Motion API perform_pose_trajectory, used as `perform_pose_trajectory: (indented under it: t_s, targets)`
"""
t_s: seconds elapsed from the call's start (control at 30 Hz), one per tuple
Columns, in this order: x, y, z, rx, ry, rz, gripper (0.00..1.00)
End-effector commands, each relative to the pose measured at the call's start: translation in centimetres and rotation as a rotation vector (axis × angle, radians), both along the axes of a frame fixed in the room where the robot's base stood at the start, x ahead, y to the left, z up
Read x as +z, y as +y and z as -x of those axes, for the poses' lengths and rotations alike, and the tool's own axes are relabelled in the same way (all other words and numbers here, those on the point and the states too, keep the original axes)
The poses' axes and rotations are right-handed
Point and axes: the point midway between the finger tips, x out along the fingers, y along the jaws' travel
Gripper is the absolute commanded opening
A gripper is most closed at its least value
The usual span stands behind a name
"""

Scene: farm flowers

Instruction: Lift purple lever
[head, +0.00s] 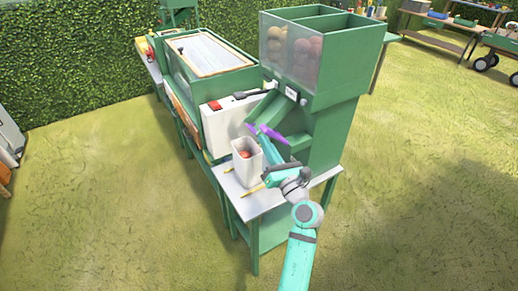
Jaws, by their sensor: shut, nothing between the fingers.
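The purple lever (272,134) shows as a slanted purple piece at the front of the green dispenser (337,90), beside its sloping chutes. My gripper (263,146) is at the end of my teal arm, just below and in front of the purple piece. It appears shut and empty. The fingertips are small and overlap the purple in this view, so I cannot tell whether they touch it. A smaller purple bit (251,128) shows to the left; I cannot tell what it belongs to.
A tall white container (246,173) with a reddish item inside stands left of my gripper on the table (246,208). A yellow stick-like item (253,190) lies nearby. A white box (224,126) stands behind. Open grass (120,210) lies left and right.

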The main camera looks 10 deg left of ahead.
Motion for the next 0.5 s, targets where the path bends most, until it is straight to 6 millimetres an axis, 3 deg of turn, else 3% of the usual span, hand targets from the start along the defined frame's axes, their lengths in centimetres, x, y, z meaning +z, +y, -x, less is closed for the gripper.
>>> perform_pose_trajectory:
  t_s: [0.5]
  targets:
    - [1.29,-0.49,-0.35,-0.007,-0.015,-0.004,0.00]
